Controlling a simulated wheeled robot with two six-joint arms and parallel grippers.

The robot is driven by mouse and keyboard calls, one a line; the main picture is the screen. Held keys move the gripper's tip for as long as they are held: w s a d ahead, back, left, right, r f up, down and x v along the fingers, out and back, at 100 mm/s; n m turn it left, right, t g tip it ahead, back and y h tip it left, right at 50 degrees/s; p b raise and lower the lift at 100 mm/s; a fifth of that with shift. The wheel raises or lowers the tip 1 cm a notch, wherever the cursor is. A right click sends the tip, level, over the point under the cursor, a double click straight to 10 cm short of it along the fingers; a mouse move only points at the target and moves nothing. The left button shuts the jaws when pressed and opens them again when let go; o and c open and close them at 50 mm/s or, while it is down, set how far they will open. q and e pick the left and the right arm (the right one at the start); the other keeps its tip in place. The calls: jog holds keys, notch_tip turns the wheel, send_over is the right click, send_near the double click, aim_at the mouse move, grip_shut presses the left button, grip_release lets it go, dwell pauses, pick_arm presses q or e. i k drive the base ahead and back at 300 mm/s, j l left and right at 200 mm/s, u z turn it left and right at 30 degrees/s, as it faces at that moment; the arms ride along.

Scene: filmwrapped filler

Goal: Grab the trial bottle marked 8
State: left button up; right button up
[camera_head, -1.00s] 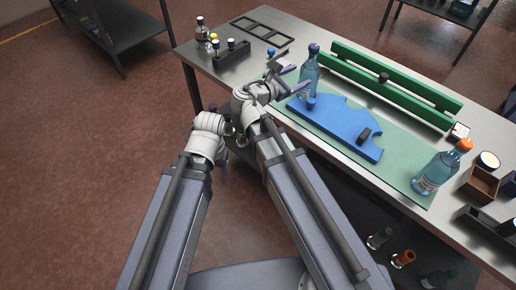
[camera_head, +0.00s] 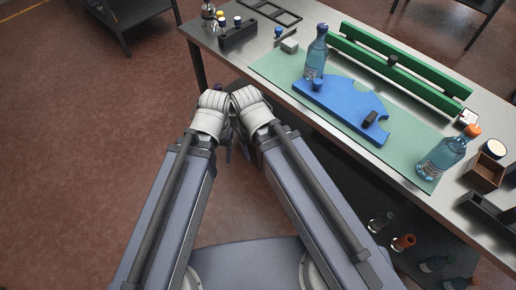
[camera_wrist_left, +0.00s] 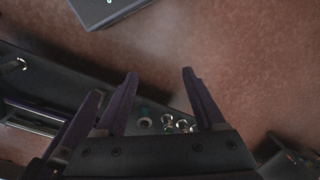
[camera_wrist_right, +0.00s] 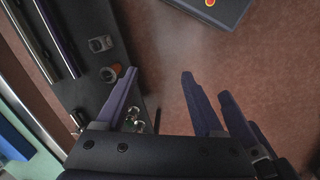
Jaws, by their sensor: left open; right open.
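A clear bluish bottle with a blue cap (camera_head: 315,55) stands upright at the far edge of the blue cut-out plate (camera_head: 338,110). A second bluish bottle with an orange cap (camera_head: 443,154) stands on the right part of the green mat (camera_head: 400,165). Any number on their labels is too small to read. My left gripper (camera_head: 228,152) and right gripper (camera_head: 245,150) hang close together in front of the table's near edge, apart from both bottles. Both are open and empty; in the left wrist view (camera_wrist_left: 160,92) and right wrist view (camera_wrist_right: 158,88) nothing is between the fingers.
A green rail (camera_head: 395,68) runs behind the plate. A dark holder with small vials (camera_head: 237,33) stands at the far left, and a brown box (camera_head: 486,171) at the right.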

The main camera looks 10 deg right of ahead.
aim_at(449, 150)
jog(key=z, duration=2.1)
